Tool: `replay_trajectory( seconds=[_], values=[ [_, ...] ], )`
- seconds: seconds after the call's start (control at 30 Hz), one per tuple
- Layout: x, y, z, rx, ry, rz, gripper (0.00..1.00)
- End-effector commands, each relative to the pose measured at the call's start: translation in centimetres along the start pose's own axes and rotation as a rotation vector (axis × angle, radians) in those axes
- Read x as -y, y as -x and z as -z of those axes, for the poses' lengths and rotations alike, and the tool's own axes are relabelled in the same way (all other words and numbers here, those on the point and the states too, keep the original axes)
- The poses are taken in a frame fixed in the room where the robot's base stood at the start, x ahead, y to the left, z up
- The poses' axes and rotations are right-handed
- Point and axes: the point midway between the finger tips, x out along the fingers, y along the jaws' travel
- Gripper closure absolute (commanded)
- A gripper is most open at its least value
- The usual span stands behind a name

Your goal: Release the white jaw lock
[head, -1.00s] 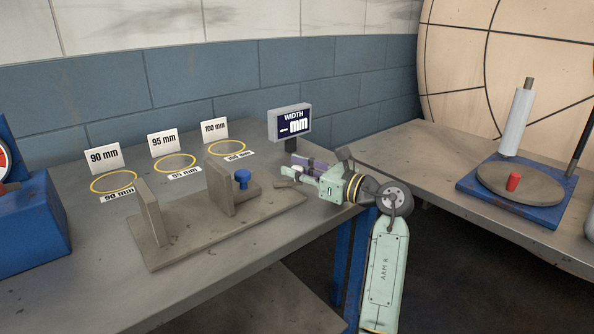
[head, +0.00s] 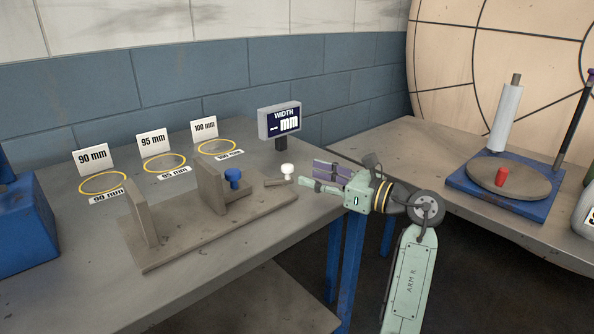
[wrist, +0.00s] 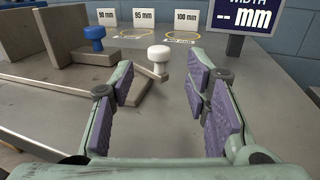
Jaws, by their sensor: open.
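The white jaw lock (head: 287,172) is a white knob at the right end of the grey jaw fixture (head: 170,248), on a small lever. In the wrist view the white knob (wrist: 158,55) stands ahead, between and beyond the purple-padded fingers. My gripper (head: 322,178) is open and empty, just right of the knob and apart from it. In the wrist view my gripper (wrist: 163,90) shows its fingers wide apart. A blue knob (head: 233,177) sits beside the fixture's right upright jaw (head: 210,184). The left upright jaw (head: 140,212) stands apart from it.
The width display (head: 280,120) shows dashes behind the fixture. Yellow rings (head: 103,183) with 90, 95 and 100 mm signs lie at the back. A blue box (head: 22,225) stands at left. A second table at right holds a blue base (head: 500,207) with a white roll (head: 506,110).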

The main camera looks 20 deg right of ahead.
Motion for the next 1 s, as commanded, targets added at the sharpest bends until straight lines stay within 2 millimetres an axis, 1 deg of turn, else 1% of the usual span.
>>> replay_trajectory(
  seconds=[0.03, 0.1, 0.2, 0.3, 1.0],
  values=[
    [0.0, 1.0, 0.0, 0.001, 0.0, 0.002, 0.57],
    [0.0, 2.2, 0.0, 0.0, 0.001, 0.002, 0.57],
    [0.0, 3.3, 0.0, 0.001, 0.0, 0.001, 0.57],
    [0.0, 3.9, 0.0, 0.0, 0.001, 0.0, 0.57],
    [0.0, 4.1, 0.0, 0.001, 0.001, 0.0, 0.57]
  ],
)
